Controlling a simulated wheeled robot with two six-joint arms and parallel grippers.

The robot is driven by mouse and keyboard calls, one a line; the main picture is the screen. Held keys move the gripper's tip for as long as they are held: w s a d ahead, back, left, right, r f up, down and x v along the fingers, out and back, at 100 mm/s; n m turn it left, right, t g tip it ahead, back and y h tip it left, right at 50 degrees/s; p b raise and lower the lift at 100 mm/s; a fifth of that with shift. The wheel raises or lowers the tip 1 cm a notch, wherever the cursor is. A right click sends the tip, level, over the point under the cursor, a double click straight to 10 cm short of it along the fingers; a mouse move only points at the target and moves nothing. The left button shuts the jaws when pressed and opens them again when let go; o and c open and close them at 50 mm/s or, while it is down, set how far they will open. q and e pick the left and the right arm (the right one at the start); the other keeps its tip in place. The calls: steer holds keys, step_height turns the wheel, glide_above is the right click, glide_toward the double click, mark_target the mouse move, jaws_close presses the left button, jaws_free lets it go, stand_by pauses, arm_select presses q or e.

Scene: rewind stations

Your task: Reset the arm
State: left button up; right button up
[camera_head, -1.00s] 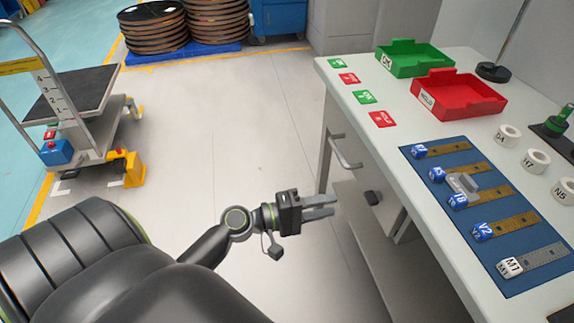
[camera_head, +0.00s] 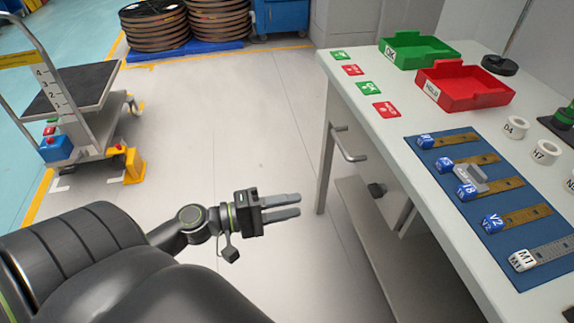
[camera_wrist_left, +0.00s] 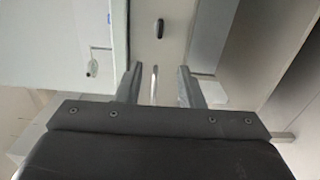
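My left gripper (camera_head: 298,205) is over the open floor, left of the workbench (camera_head: 404,150) and lower than its top. Its two grey fingers are parallel with a gap between them, and nothing is held. The left wrist view also shows the fingers (camera_wrist_left: 157,88) apart, with a bench handle (camera_wrist_left: 154,84) seen beyond the gap. My left arm comes in from the lower left, bent and held low. My right gripper is not in either view.
The bench carries a green tray (camera_head: 418,37), a red tray (camera_head: 485,98), and a blue mat (camera_head: 522,242) with several labelled tags on strips. White rolls (camera_head: 515,127) stand at right. A trolley (camera_head: 92,140) stands at left. The floor (camera_head: 235,130) between is clear.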

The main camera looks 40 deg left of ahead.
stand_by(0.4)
